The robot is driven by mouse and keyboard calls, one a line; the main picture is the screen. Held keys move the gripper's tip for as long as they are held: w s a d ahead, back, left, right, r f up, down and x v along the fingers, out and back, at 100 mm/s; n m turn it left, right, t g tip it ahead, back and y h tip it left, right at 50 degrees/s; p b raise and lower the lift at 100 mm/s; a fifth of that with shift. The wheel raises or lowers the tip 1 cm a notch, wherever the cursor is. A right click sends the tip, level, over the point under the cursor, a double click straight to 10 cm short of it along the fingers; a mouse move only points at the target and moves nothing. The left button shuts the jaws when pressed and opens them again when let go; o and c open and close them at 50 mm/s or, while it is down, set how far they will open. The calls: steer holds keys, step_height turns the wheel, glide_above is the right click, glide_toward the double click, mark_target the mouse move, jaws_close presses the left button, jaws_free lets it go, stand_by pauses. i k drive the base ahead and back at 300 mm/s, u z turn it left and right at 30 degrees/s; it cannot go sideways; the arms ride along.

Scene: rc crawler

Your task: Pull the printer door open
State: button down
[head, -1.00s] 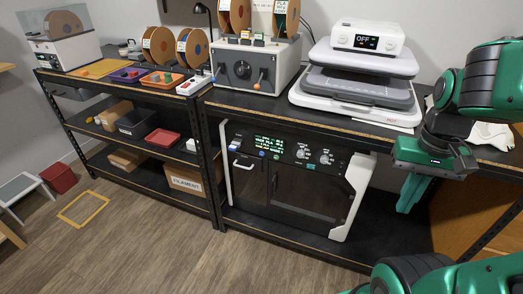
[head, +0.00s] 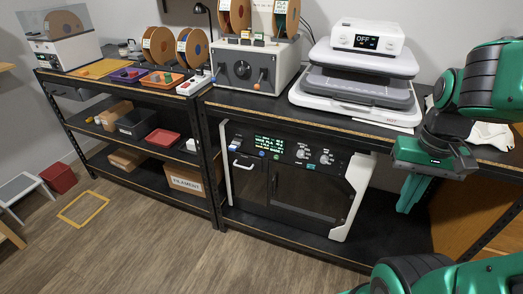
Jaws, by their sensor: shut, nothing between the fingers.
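The printer (head: 290,180) is a black and white box on the lower shelf of the right bench. Its dark front door (head: 305,196) looks closed. A white handle (head: 243,163) shows at the upper left of its front, and a dark vertical bar (head: 274,183) lies right of that. A lit panel with knobs (head: 285,150) runs along the top. My gripper (head: 408,207) points down at the right, right of the printer and apart from it. Its green fingers are shut and hold nothing.
A white heat press (head: 358,75) marked OFF and a grey spool machine (head: 250,65) stand on the bench top. The left shelving (head: 130,170) holds bins and boxes. A bench post (head: 212,165) stands left of the printer. The wooden floor (head: 170,245) in front is clear.

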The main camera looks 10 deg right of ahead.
mark_target(327, 198)
steer(key=u, duration=0.6)
steer(key=i, duration=0.9)
steer(key=z, duration=0.85)
steer(key=i, duration=0.5)
steer(key=u, duration=0.05)
